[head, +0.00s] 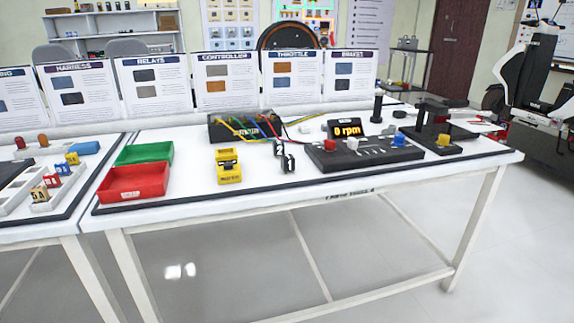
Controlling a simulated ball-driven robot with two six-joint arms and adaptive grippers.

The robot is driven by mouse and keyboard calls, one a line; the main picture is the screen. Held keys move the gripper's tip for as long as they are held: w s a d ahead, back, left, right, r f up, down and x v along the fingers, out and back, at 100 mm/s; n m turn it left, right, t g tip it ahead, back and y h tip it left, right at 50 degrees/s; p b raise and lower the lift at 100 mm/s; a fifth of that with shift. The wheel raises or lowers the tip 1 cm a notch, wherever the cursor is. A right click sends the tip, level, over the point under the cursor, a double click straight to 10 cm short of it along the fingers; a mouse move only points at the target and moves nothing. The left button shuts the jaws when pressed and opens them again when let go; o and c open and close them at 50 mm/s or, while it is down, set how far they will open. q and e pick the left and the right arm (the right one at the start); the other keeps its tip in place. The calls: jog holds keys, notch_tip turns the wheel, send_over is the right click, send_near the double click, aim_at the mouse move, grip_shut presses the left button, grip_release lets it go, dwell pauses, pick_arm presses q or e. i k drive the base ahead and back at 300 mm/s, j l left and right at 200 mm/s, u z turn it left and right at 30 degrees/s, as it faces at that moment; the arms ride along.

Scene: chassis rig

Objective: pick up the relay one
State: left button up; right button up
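Two small black blocks with white markings stand on the white table (200,215), right of the yellow block. The nearer one (288,164) seems to carry a "1", which fits relay one. The other (279,147) stands just behind and left of it and seems to carry a "2". The markings are small and hard to read. Neither of my grippers shows in the head view.
A red tray (133,182) and a green tray (144,152) stand at the left. A yellow block (229,173), a wired black board (243,130) and a black control panel (365,155) with an rpm display (347,130) surround the blocks. The table's front strip is clear.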

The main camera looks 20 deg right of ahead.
aim_at(288, 161)
jog(key=i+l, duration=0.1)
jog(key=l, duration=0.2)
jog(key=i+l, duration=0.25)
jog(key=l, duration=0.3)
jog(key=i+l+u, duration=0.1)
jog(key=l+u, duration=0.3)
jog(key=i+l+u, duration=0.1)
jog(key=l+u, duration=0.75)
jog(key=j+u, duration=0.1)
jog(key=u, duration=0.3)
